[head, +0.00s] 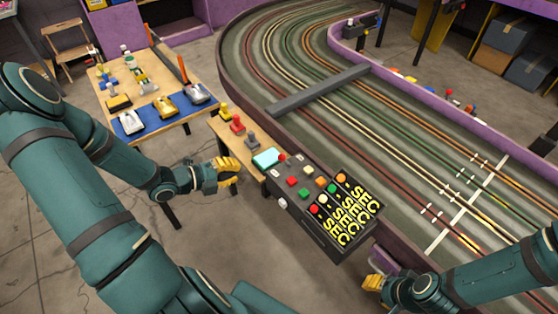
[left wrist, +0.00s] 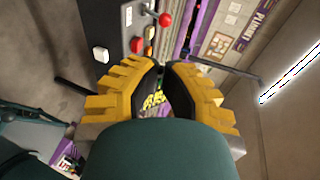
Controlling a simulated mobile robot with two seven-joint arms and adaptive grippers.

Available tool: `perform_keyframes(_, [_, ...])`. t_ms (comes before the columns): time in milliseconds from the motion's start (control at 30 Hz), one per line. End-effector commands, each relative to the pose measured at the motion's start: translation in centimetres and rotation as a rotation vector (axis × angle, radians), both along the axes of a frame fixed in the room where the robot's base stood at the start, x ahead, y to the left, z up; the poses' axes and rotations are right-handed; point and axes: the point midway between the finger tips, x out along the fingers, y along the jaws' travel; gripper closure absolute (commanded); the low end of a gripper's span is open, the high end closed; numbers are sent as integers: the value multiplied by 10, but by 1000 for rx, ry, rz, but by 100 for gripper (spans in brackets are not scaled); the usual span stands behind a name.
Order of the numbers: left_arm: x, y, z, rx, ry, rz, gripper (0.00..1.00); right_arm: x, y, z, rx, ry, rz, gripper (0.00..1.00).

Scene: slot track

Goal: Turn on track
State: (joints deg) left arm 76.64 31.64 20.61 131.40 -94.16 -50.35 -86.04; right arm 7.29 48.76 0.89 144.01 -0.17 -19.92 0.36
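The dark control box (head: 335,240) stands at the track's near edge. Its top carries red, green, orange and white buttons and a display of yellow "SEC" lettering (head: 350,215). A small red-topped control (head: 282,157) is at its upper left end. In the left wrist view, a lever with a red ball (left wrist: 165,19), a red button (left wrist: 137,45) and a white button (left wrist: 100,54) show on the box.
The slot track (head: 300,60) with its purple wall curves behind the box. A table at left holds toy cars on a blue mat (head: 128,124). Bare floor lies in front of the box.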

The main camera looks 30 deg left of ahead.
Motion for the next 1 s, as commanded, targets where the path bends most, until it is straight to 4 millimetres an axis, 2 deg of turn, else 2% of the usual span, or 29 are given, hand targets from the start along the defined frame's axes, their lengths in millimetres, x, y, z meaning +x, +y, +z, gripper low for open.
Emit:
perform_keyframes(200, [2,-2,-1,-2,1,0,100,0,0,-1,0,0,0,62])
perform_keyframes(367, [16,-10,-8,-4,0,-2,100,1,0,-4,0,-2,-1,62])
perform_keyframes(800, [85,-49,-36,-6,1,-1,100,4,-1,-20,-2,-9,-2,62])
perform_keyframes(1000, [107,-61,-44,-5,3,0,100,5,-1,-25,-3,-12,-2,62])
